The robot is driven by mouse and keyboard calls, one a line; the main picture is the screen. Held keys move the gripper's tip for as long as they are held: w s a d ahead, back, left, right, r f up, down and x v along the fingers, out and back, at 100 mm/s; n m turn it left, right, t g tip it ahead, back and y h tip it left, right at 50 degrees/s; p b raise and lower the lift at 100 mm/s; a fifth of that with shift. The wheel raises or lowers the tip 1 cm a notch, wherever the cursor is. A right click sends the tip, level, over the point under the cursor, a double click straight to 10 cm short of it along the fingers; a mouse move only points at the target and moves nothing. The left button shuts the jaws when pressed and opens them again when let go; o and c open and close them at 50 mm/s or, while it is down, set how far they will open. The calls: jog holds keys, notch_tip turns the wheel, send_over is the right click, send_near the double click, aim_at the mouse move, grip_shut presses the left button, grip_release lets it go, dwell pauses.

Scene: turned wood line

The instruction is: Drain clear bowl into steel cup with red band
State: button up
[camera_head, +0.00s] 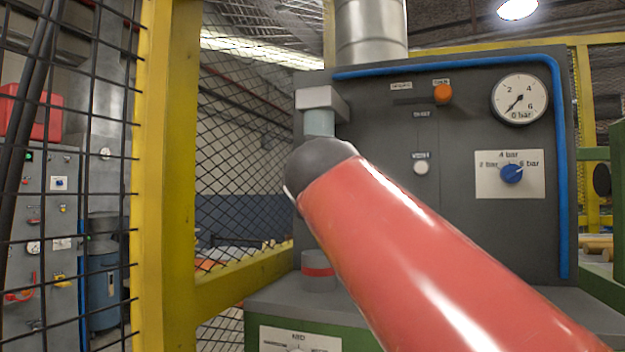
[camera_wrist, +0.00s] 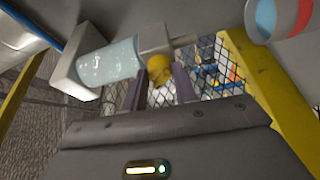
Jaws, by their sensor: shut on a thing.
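The clear bowl (camera_head: 319,122) hangs under a pale grey block on the dark panel. In the wrist view the clear bowl (camera_wrist: 108,63) looks pale blue and see-through, with a grey block and a round yellow knob (camera_wrist: 160,66) at its lower end. My gripper (camera_wrist: 160,76) has its two fingers on either side of the knob, shut on it. The steel cup with red band (camera_head: 318,282) stands upright on the bench below the bowl. Its mouth and red band show in the wrist view (camera_wrist: 303,18). I cannot tell whether it holds liquid. My arm hides the knob and gripper in the head view.
The panel carries a pressure gauge (camera_head: 519,98), a blue knob (camera_head: 511,173), an orange button (camera_head: 443,94) and a blue pipe (camera_head: 560,170). A yellow post (camera_head: 165,180) and mesh fence stand to the left. The green bench (camera_head: 290,312) is below.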

jog(key=shift+f, duration=0.15)
jog(key=o, duration=1)
jog(key=shift+c, duration=0.2)
jog(key=shift+s, duration=0.1)
jog(key=s+b, duration=0.2)
jog(key=s, duration=0.5)
jog(key=shift+s+d, duration=0.2)
jog(key=shift+s, duration=0.1)
jog(key=shift+f, duration=0.1)
